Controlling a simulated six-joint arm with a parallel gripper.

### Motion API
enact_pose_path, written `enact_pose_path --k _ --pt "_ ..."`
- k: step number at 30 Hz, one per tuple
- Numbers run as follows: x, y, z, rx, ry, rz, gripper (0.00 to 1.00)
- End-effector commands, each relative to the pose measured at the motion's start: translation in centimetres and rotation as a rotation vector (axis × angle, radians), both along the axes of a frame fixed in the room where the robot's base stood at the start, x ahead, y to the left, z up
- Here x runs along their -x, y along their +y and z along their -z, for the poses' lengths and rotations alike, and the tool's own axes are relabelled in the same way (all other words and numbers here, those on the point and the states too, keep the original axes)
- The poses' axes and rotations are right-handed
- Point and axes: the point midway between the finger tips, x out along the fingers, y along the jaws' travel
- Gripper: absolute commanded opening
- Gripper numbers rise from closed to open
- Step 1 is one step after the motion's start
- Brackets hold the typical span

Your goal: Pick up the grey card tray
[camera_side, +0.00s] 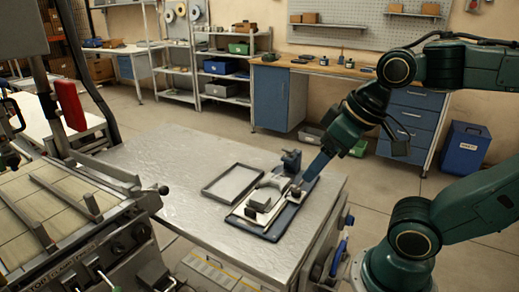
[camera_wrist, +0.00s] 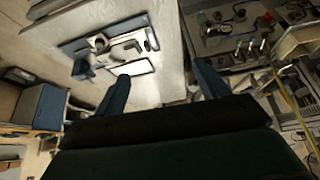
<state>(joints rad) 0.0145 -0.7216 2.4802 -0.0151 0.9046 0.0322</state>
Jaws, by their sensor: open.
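The grey card tray (camera_side: 218,198) is a shallow rectangular tray with a raised dark grey rim. It lies flat and looks empty on the metal table, left of a dark blue base plate (camera_side: 262,228). In the wrist view the tray (camera_wrist: 133,72) shows between and beyond my fingers, its near edge close to the left finger. My gripper (camera_side: 310,176) is in the air above the right side of the base plate, apart from the tray. In the wrist view its two blue fingers (camera_wrist: 160,86) are wide apart with nothing between them.
The base plate carries a light curved fixture (camera_side: 268,192) and a dark upright block (camera_side: 291,161), close to my gripper. A machine with rails (camera_side: 70,210) stands at the left. The table top (camera_side: 165,160) is clear left of and behind the tray.

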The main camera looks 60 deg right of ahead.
Motion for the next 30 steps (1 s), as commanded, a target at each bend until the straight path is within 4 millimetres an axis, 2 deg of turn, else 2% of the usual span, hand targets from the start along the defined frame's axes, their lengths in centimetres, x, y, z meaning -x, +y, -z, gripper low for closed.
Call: enact_pose_path --k 8,17,30 --pt "-3.1 -0.3 -0.8 -0.089 0.077 0.146 0.73" --pt "-8.1 -1.8 -0.9 -0.222 0.191 0.381 0.73" --pt "-15.0 -6.4 1.4 -0.399 0.362 0.739 0.73"
